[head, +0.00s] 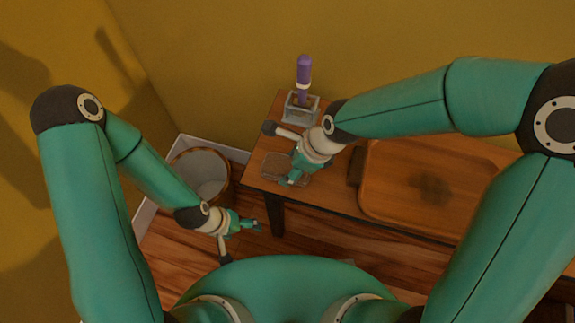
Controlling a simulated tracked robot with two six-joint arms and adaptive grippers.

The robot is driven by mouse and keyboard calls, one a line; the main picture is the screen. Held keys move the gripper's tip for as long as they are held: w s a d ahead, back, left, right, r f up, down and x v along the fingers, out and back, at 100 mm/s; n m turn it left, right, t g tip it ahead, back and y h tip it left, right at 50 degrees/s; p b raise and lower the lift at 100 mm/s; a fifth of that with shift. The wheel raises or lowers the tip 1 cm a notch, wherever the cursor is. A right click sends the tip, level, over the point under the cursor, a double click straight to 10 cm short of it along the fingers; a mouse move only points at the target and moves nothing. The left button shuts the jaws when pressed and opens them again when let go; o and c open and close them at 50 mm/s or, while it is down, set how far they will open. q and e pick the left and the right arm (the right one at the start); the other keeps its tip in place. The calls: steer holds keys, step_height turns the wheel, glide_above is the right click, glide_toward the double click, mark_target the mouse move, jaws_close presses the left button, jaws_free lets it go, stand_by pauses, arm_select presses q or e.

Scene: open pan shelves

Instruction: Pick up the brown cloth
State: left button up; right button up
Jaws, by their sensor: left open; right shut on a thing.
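A flat, squarish brown-grey piece that looks like the brown cloth (270,167) is at the left end of the wooden table. My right gripper (288,182) reaches down over it and is shut on it. The gripper and wrist hide part of the cloth, and I cannot tell whether it is clear of the table top. My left gripper (257,228) is open and empty, low beside the table's left end and to the right of the bin.
A wooden tray (385,207) with a dark patch lies on the table (262,138). A purple-handled tool (303,72) stands in a clear square holder (291,107) at the back left corner. A round bin (228,183) stands on the floor left of the table.

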step_height(320, 180, up, 20)
steer(key=p, duration=0.5)
